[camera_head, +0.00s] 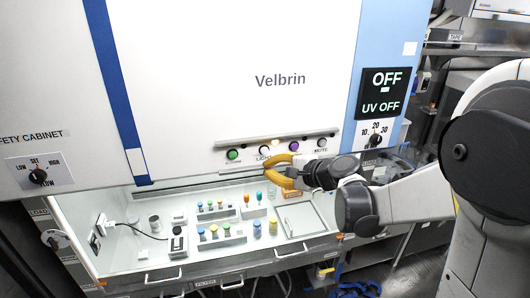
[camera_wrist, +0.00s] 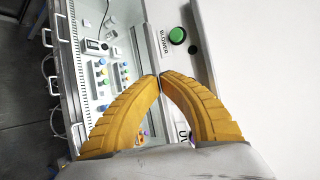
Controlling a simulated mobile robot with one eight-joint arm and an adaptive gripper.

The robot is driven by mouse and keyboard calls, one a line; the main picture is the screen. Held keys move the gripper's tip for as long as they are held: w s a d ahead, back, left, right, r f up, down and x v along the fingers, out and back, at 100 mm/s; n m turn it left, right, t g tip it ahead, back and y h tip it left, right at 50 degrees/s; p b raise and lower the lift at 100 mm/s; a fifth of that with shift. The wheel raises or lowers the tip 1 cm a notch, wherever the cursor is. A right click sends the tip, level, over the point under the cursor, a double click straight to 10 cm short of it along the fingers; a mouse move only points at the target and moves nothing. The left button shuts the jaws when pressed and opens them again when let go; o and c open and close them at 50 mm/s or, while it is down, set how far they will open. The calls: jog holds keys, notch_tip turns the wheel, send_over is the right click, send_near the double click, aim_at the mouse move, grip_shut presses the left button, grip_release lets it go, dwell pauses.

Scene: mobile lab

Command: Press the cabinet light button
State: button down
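The cabinet light button is the white round button (camera_head: 264,151) on the strip along the cabinet's front, second from the left, with its label partly hidden by my fingers. My gripper (camera_head: 267,173) has two curved yellow fingers; it is just below and right of this button in the head view. In the wrist view the fingertips (camera_wrist: 160,76) meet and hold nothing. The green blower button (camera_wrist: 178,36) lies beyond the tips and also shows in the head view (camera_head: 232,154). I cannot see any contact.
The display (camera_head: 385,93) reads OFF and UV OFF. Below the strip, the cabinet's work surface (camera_head: 150,262) holds racks of coloured vials and small devices.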

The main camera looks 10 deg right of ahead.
aim_at(256, 157)
jog(key=shift+w+b, duration=0.3)
jog(key=shift+w, duration=1.95)
jog(key=shift+w, duration=0.15)
jog(key=shift+w, duration=0.3)
jog(key=shift+w+b, duration=0.4)
jog(key=shift+w, duration=0.1)
dwell(0.4)
jog(key=shift+s, duration=1)
jog(key=shift+s, duration=2.5)
jog(key=shift+f+b, duration=0.1)
jog(key=shift+b, duration=0.25)
